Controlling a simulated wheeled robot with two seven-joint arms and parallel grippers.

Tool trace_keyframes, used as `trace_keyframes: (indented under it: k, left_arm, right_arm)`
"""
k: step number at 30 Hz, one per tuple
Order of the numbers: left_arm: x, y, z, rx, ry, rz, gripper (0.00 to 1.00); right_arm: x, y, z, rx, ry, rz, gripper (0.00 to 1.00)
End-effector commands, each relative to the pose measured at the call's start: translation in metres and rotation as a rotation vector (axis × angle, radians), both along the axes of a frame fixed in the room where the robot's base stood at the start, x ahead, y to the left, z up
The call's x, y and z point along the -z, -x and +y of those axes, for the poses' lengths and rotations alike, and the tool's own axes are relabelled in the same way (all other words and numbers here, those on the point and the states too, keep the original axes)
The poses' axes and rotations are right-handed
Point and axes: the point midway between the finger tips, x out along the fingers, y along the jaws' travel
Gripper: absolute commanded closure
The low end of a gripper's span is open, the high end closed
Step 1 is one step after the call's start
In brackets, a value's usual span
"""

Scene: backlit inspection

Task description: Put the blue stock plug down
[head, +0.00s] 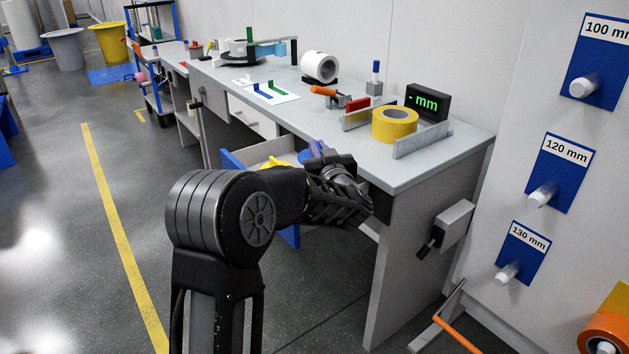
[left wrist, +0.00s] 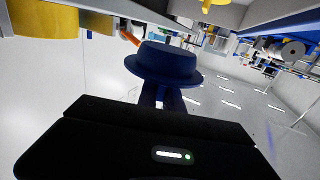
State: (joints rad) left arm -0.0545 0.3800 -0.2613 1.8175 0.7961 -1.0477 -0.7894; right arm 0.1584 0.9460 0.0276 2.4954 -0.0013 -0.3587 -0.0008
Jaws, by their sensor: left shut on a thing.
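The blue stock plug (left wrist: 168,63) fills the middle of the left wrist view, a dark blue round piece with a wide flange. My left gripper (head: 325,164) is shut on it, in front of the near side of the grey workbench (head: 420,168). In the head view the plug (head: 318,150) shows only in small part, at the gripper's tip beside the open drawer. The gripper and wrist hide much of it. The plug appears held clear of the bench top. My right gripper is in neither view.
An open drawer (head: 243,157) with a yellow thing juts from the bench. A yellow roll (head: 394,124) stands between grey plates near the bench's right end, before a display (head: 428,102) reading "- mm". Blue wall panels (head: 562,172) carry white pegs.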

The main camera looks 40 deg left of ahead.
Motion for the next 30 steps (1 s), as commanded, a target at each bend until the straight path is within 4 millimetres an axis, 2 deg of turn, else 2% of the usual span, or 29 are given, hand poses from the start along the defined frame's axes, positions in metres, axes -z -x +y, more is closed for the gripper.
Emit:
trace_keyframes:
  k: [1, 4, 16, 24, 30]
  left_arm:
    - [0.013, 0.000, 0.000, 0.001, 0.000, 0.004, 1.00]
    - [0.027, 0.000, 0.000, 0.000, -0.001, 0.002, 1.00]
    - [0.033, 0.000, 0.000, 0.001, -0.001, -0.001, 1.00]
    - [0.074, 0.000, 0.000, 0.001, -0.001, 0.003, 1.00]
    - [0.081, 0.000, 0.000, 0.001, 0.000, -0.001, 1.00]
  right_arm:
    - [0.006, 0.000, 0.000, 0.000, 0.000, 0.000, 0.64]
    - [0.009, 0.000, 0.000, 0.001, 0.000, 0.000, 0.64]
    - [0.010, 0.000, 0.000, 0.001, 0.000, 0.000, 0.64]
    - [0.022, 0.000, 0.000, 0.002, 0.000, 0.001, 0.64]
    - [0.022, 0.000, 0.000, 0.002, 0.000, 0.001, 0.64]
